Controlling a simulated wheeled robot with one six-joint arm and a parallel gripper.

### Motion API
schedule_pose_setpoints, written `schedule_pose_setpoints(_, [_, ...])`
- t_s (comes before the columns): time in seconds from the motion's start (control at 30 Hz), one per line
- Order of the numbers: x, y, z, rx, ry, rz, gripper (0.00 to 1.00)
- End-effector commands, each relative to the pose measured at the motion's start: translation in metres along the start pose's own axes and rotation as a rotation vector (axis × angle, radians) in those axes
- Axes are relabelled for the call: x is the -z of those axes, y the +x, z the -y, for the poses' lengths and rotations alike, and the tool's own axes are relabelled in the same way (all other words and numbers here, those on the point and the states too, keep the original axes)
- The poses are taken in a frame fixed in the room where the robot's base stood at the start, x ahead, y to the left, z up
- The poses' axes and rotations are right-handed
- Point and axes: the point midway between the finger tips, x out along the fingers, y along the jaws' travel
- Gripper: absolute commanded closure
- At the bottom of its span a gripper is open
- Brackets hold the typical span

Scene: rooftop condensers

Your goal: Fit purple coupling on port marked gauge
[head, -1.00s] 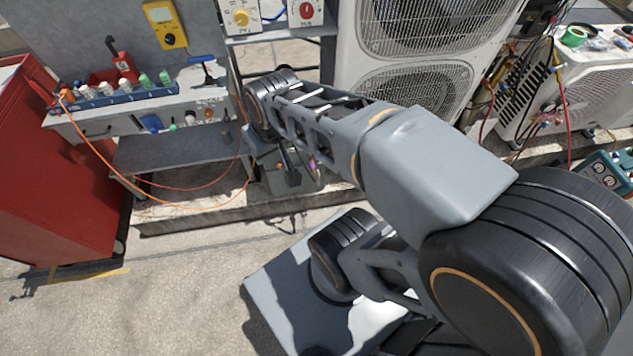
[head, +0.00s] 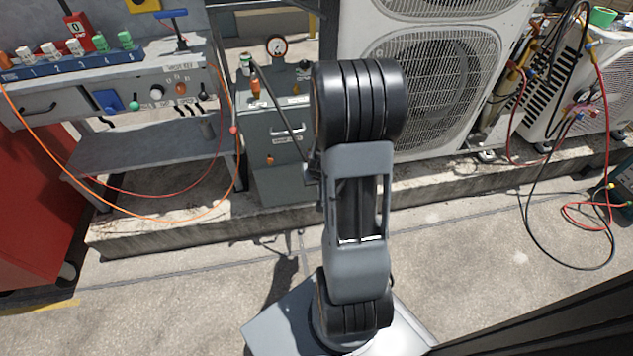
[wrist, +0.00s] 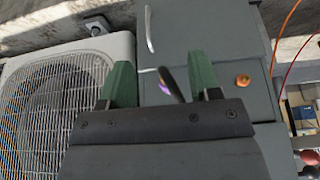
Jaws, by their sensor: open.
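My gripper (wrist: 160,88) shows in the wrist view with its two green fingers apart, facing the grey cabinet. A small purple piece (wrist: 165,88), perhaps the coupling, shows between the fingers beside a dark slanted bar; I cannot tell whether either touches the fingers. In the head view my arm hides the gripper, and no purple piece is visible. The grey cabinet (head: 285,185) stands behind my arm, with a round dial gauge (head: 277,46) above it and several coloured fittings on top. Which port is marked gauge cannot be read.
A bench (head: 150,145) with numbered coloured fittings and looping orange hoses stands left of the cabinet. A large white condenser (head: 430,85) is close behind on the right. A low concrete curb (head: 160,235) runs beneath. Hoses (head: 560,215) lie on the floor at right.

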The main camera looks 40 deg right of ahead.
Motion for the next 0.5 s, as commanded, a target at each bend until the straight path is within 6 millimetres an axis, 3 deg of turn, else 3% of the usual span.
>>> schedule_pose_setpoints(0.17, [0.017, 0.010, -0.003, -0.004, 0.003, 0.000, 0.43])
schedule_pose_setpoints(0.5, [0.072, 0.037, -0.003, -0.004, 0.002, -0.002, 0.43])
